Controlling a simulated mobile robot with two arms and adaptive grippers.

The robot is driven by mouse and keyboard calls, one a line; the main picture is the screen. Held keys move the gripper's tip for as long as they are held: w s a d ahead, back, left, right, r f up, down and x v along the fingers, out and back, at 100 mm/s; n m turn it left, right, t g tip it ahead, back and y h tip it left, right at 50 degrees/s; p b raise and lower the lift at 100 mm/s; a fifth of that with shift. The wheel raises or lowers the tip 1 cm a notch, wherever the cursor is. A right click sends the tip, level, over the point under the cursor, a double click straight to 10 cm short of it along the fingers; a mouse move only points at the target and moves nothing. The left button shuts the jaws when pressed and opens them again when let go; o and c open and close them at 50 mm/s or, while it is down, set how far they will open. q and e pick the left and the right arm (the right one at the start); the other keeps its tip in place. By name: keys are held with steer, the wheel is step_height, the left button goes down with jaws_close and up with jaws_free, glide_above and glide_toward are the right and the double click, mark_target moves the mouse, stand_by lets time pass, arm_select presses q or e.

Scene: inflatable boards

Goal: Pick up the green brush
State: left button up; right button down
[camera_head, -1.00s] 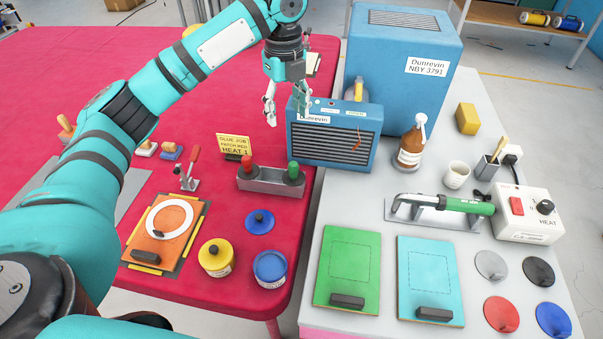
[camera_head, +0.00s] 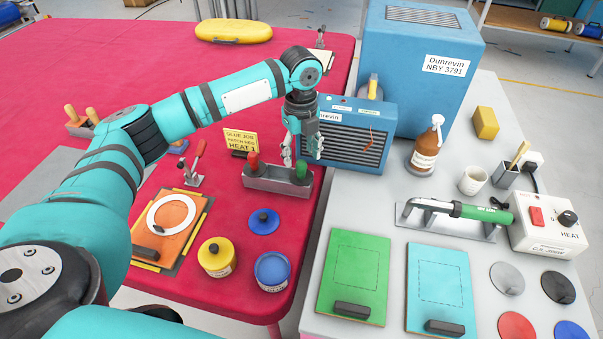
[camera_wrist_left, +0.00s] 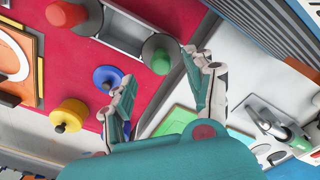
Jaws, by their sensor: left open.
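The green brush seems to be the green-topped handle (camera_head: 301,171) upright at the right end of a grey metal holder (camera_head: 275,185) on the red table. In the left wrist view its round green top (camera_wrist_left: 160,62) shows in front of my fingers, in a grey round seat. My left gripper (camera_head: 303,156) is open and points down just above the green top, with no contact visible. In the left wrist view the two fingers (camera_wrist_left: 158,70) are spread with nothing between them. Any bristles are hidden in the holder. My right gripper is not in view.
A red-topped handle (camera_head: 253,162) stands at the holder's other end. A blue heater box (camera_head: 345,145) stands close behind and right of my gripper. A blue lid (camera_head: 264,221), yellow pot (camera_head: 216,258) and blue pot (camera_head: 271,270) are in front. A toggle clamp (camera_head: 196,168) is left.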

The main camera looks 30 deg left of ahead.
mark_target(301, 162)
arm_select(q)
steer(key=shift+w+f+p, duration=0.15)
steer(key=shift+f+p, duration=0.45)
steer(key=shift+f, duration=2.45)
steer(key=shift+c, duration=0.2)
jaws_close()
